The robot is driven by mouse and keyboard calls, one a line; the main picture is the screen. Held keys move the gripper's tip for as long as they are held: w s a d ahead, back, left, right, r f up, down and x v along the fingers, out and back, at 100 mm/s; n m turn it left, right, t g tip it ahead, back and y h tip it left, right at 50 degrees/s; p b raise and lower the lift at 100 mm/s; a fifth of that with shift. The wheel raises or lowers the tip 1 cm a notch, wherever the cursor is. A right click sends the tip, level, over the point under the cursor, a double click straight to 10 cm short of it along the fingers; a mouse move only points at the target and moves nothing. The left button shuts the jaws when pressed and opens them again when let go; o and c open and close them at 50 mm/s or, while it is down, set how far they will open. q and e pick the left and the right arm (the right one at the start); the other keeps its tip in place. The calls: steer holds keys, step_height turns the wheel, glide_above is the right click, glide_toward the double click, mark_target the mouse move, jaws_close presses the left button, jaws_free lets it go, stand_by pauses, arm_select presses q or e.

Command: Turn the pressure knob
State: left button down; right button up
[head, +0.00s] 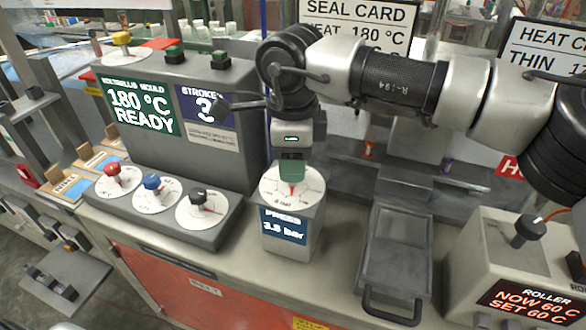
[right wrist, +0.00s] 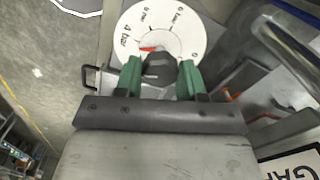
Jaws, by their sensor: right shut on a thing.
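The pressure knob is a dark knob (right wrist: 160,73) with a red pointer on a round white dial (right wrist: 188,30), clearest in the right wrist view. The dial (head: 272,190) sits on top of a small grey box (head: 286,245) in the head view, and its screen reads about 3.9 bar. My right gripper (head: 292,178) comes down on it from above, its green fingers (right wrist: 160,78) on either side of the knob and shut on it. In the head view the fingers hide the knob. The red pointer points toward the "4 bar" side in the right wrist view. My left gripper is not seen.
Left of the box, a grey console holds red (head: 112,172), blue (head: 152,184) and black (head: 199,197) knobs. A grey tray (head: 395,245) with a handle lies to the right. Beyond it stands the roller unit (head: 500,262). A screen (head: 140,108) reads "180 °C READY".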

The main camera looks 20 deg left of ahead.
steer(key=shift+m+b, duration=0.8)
steer(key=shift+m, duration=0.8)
steer(key=shift+r, duration=0.1)
steer(key=o, duration=0.9)
step_height(320, 180, up, 11)
steer(key=shift+f, duration=0.15)
